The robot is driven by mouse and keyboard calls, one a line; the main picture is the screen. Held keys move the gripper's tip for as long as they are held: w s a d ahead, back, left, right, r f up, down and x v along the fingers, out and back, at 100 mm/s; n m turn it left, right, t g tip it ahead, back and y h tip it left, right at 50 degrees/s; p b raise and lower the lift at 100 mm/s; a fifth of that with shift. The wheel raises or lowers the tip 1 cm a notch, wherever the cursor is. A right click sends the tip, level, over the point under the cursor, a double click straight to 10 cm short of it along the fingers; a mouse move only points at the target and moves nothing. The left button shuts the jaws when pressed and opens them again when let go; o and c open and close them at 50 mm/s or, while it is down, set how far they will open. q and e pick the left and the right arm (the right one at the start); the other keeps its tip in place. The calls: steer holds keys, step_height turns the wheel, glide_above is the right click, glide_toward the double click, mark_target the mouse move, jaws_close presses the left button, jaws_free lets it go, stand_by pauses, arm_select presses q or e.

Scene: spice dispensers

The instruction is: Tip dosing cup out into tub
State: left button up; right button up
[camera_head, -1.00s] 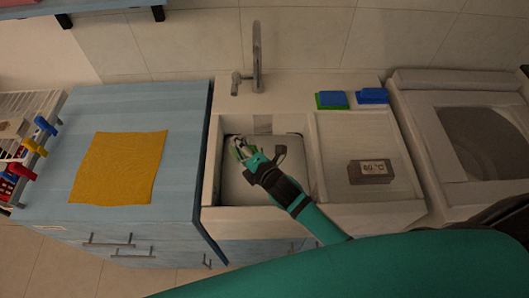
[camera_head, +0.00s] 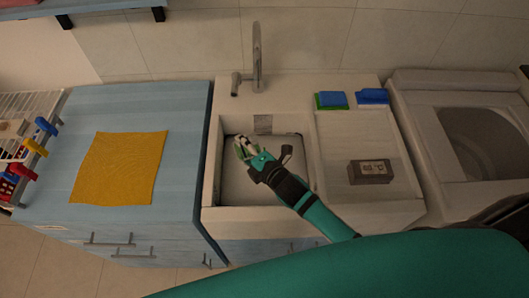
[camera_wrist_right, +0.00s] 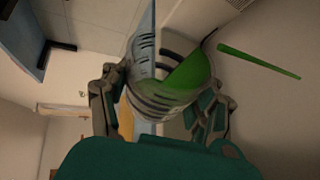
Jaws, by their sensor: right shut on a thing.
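My right gripper (camera_head: 242,148) is over the pale tub (camera_head: 235,187) in the sink. In the right wrist view it (camera_wrist_right: 160,95) is shut on the dosing cup (camera_wrist_right: 144,92), a pale cup with dark markings. The cup is tilted, and green contents (camera_wrist_right: 188,77) show at its mouth. A thin green streak (camera_wrist_right: 258,60) extends from near the cup, apart from it in the picture; it looks like liquid pouring out. The gripper partly hides the cup in the head view. My left gripper is not in view.
A faucet (camera_head: 257,60) stands behind the sink. A dark box with a label (camera_head: 370,171) sits on the drainboard (camera_head: 335,128) to the right. Blue and green sponges (camera_head: 331,100) lie behind it. An orange cloth (camera_head: 120,168) lies on the blue counter (camera_head: 180,110).

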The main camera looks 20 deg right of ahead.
steer(key=shift+d+r, duration=0.1)
steer(key=shift+d, duration=0.05)
steer(key=shift+d+r+m+t+y, duration=0.25)
steer(key=shift+m+y, duration=0.15)
steer(key=shift+m, duration=0.2)
steer(key=shift+d+r+m+t+y, duration=0.15)
steer(key=shift+r+m+t+y, duration=0.1)
steer(key=shift+m+y, duration=0.25)
stand_by(1.3)
